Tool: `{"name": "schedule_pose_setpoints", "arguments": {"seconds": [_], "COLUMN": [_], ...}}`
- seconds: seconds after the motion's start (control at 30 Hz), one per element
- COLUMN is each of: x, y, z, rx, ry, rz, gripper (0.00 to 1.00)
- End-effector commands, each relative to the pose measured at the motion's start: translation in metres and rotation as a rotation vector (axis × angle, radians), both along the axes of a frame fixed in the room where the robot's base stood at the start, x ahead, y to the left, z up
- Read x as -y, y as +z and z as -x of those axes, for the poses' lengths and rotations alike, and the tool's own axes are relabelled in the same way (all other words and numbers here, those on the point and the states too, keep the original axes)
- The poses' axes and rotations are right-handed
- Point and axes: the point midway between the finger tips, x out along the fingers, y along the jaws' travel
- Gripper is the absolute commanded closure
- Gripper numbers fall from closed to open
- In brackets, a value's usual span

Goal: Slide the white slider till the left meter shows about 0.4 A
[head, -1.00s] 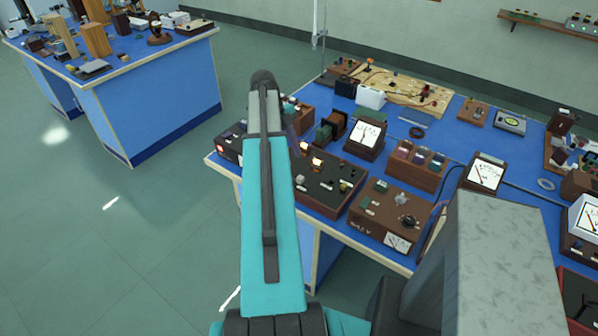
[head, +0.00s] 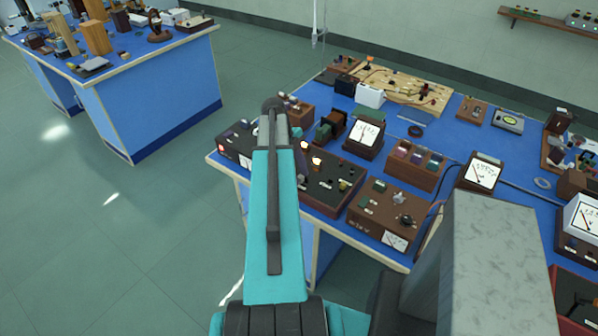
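I cannot make out a white slider for sure in the head view. A meter with a white dial (head: 366,134) stands upright on the blue bench, the leftmost of the standing meters. Its reading is too small to tell. Another white-dialled meter (head: 482,173) stands to its right, and a third meter (head: 583,217) is at the right edge. My teal and grey arm rises in front of the bench's left part. My gripper does not show; the arm hides that area.
A dark panel with lit lamps (head: 333,184) and a brown box with a knob and dial (head: 383,212) line the near bench edge. A black box (head: 234,146) sits at the left corner. A second blue bench (head: 165,95) stands far left, with clear floor between.

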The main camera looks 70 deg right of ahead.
Motion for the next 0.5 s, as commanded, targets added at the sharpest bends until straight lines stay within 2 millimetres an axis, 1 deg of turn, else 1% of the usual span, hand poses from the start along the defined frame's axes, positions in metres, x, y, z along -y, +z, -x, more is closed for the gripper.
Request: {"name": "schedule_pose_setpoints", "arguments": {"seconds": [0.27,0.37,0.4,0.5], "x": [0.0001,0.0001,0.0001,0.0001], "y": [-0.0006,-0.0006,-0.0005,-0.0004], "z": [0.0003,0.0003,0.0004,0.0003], "rx": [0.000,0.000,0.000,0.000], "ry": [0.000,0.000,0.000,0.000], "rz": [0.000,0.000,0.000,0.000], "gripper": [0.64,0.79,0.86,1.00]}}
